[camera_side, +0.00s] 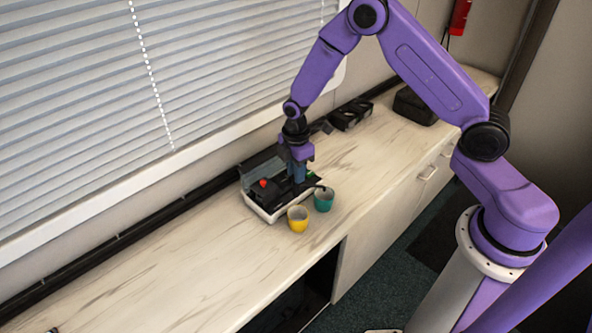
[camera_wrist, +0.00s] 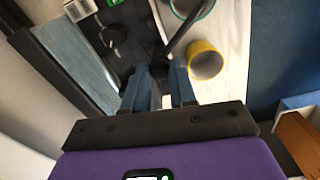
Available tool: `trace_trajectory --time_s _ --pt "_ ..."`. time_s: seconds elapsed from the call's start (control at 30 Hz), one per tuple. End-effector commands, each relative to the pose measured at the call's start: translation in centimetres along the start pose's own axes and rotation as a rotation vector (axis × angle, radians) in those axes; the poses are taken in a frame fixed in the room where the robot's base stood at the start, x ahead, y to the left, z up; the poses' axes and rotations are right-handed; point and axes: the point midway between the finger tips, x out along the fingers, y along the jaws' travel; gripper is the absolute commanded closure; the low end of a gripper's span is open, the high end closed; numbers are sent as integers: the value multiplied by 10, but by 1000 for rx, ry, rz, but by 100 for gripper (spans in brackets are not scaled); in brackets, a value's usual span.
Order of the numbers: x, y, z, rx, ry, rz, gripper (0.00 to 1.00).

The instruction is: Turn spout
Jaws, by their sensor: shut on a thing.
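A low machine with a pale base (camera_side: 258,210) and black top stands on the counter. Its thin black spout (camera_side: 318,186) reaches out over the teal cup (camera_side: 323,202); a yellow cup (camera_side: 298,224) stands beside it. My gripper (camera_side: 298,178) points down onto the machine. In the wrist view my gripper (camera_wrist: 159,74) is shut on the black spout (camera_wrist: 184,31) near its pivot, which the fingers partly hide. The spout's far end lies over the teal cup (camera_wrist: 182,8); the yellow cup (camera_wrist: 205,62) is to its right, with nothing above it.
The machine has a red knob (camera_side: 263,183) and a raised lid (camera_side: 262,168) along its window side. Blinds (camera_side: 130,90) hang close behind. Black items (camera_side: 350,114) lie farther back on the counter (camera_side: 175,260). The counter's left part is mostly clear.

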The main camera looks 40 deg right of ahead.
Motion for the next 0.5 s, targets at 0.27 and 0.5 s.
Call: trace_trajectory --time_s 0.27,0.5 --pt "0 0 0 -73 -1 -1 100" --pt "0 0 1 -82 -1 -1 100"
